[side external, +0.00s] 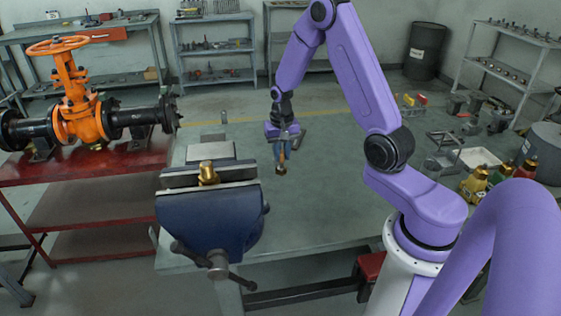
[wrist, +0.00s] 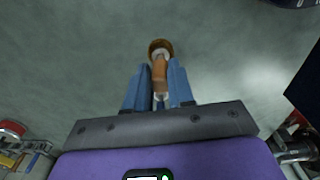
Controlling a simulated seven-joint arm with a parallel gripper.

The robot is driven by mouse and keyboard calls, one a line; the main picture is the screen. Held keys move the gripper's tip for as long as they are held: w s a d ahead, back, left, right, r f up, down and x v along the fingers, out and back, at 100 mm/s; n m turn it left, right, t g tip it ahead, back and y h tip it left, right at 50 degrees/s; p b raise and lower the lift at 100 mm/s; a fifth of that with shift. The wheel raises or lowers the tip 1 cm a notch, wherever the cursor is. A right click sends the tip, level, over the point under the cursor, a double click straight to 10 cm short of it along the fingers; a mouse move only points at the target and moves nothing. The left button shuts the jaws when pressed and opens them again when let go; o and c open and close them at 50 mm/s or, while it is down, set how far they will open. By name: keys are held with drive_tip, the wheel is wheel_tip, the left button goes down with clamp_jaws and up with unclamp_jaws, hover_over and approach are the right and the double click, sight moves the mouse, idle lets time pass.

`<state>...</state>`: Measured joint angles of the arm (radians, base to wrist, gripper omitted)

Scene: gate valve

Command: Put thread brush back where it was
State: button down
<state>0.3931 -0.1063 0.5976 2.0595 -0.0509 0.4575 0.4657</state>
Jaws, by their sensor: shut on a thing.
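My gripper (side external: 281,156) points down over the bench, to the right of the blue vise, with its blue fingers shut on the thread brush (side external: 281,170). The brush has an orange-brown handle and a round brown end that points down. In the wrist view the brush (wrist: 160,68) sits between the two blue fingertips (wrist: 159,85), its round end away from the palm. Its end seems a little above the bench top, but I cannot tell the exact gap.
The blue vise (side external: 213,220) holds a brass fitting (side external: 208,173) in its jaws. An orange gate valve (side external: 78,100) stands on the red table at left. The bench (side external: 330,200) is clear mid-way.

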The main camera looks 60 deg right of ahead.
sight(281, 161)
drive_tip(key=shift+w+f, duration=0.15)
drive_tip(key=shift+f, duration=0.05)
drive_tip(key=shift+w+d+f, duration=0.1)
drive_tip(key=shift+w+f, duration=0.05)
drive_tip(key=shift+f, duration=1.5)
drive_tip(key=shift+f, duration=0.1)
drive_tip(key=c, duration=1)
unclamp_jaws()
wheel_tip(281, 161, up, 11)
drive_tip(key=shift+r, duration=0.1)
drive_tip(key=shift+a+r, duration=0.2)
drive_tip(key=shift+r, duration=0.35)
